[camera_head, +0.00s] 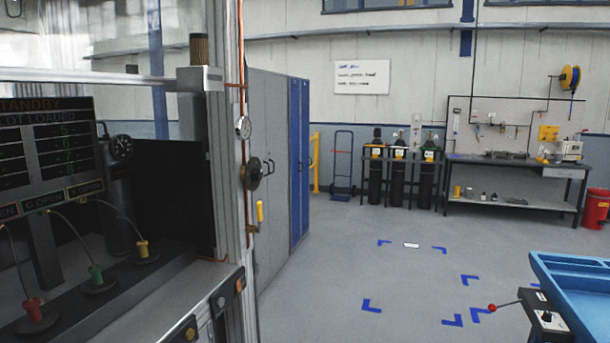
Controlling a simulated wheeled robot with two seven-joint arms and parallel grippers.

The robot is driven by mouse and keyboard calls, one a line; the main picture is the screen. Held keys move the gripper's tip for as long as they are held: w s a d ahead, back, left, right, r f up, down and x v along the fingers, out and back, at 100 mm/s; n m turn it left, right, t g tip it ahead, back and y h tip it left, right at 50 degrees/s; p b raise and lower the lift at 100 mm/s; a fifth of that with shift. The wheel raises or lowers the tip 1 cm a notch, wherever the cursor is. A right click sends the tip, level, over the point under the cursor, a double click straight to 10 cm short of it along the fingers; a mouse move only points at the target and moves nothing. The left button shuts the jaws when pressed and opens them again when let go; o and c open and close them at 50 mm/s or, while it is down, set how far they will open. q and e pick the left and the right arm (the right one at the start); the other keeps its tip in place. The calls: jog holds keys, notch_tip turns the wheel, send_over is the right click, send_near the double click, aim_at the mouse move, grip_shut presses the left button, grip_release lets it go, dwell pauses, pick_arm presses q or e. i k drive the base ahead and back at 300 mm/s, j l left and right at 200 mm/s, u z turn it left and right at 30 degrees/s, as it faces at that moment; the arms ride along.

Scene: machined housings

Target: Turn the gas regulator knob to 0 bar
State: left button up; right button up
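A dark round knob (254,173) sits on the orange pipe line along the outer edge of the machine frame. A small round gauge (243,127) with a pale face is just above it. A yellow lever handle (259,212) hangs below the knob. The gauge needle and any bar marking are too small to read. A larger dark gauge (122,148) is inside the machine at the left. Neither of my grippers shows in the head view.
The machine frame (232,225) fills the left side, with a display (46,150) on it. Grey lockers (268,140) stand behind the knob. Gas cylinders (398,175) and a workbench (515,162) are at the back. A blue cart (575,275) stands at lower right. The middle floor is clear.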

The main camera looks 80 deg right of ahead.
aim_at(257, 173)
jog(key=z, duration=2.4)
jog(key=i+l+u, duration=0.1)
jog(key=u, duration=0.3)
jog(key=l+u, duration=0.15)
jog(key=u, duration=0.25)
jog(key=i+l+u, duration=0.1)
jog(key=u, duration=0.3)
jog(key=l, duration=0.1)
